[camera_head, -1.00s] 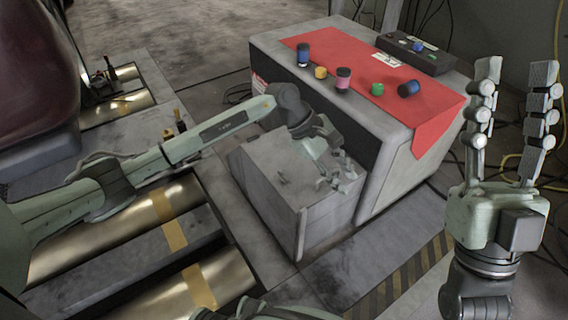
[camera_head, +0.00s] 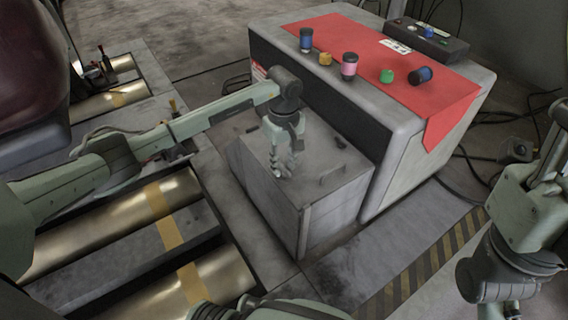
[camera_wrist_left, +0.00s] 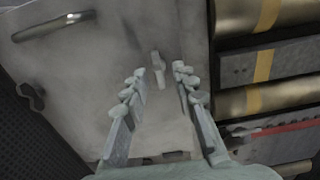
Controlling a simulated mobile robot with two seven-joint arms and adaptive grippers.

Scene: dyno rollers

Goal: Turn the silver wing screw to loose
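The silver wing screw (camera_wrist_left: 157,62) stands on the grey metal box (camera_wrist_left: 95,75). In the left wrist view it lies between and just beyond the fingertips of my left gripper (camera_wrist_left: 159,72), which is open with nothing held. In the head view my left gripper (camera_head: 284,168) points down over the top of the box (camera_head: 275,225) and hides the screw. Whether the fingers touch the screw cannot be told. My right gripper (camera_head: 550,140) is at the right edge, partly cut off and away from the box.
A bar handle (camera_wrist_left: 55,25) and a darker wing-shaped piece (camera_wrist_left: 32,96) are also on the box. Behind it, a larger cabinet with a red cloth (camera_head: 440,95) carries several small coloured cylinders and a black control box (camera_head: 428,40). Metal rollers (camera_head: 130,215) lie at the left.

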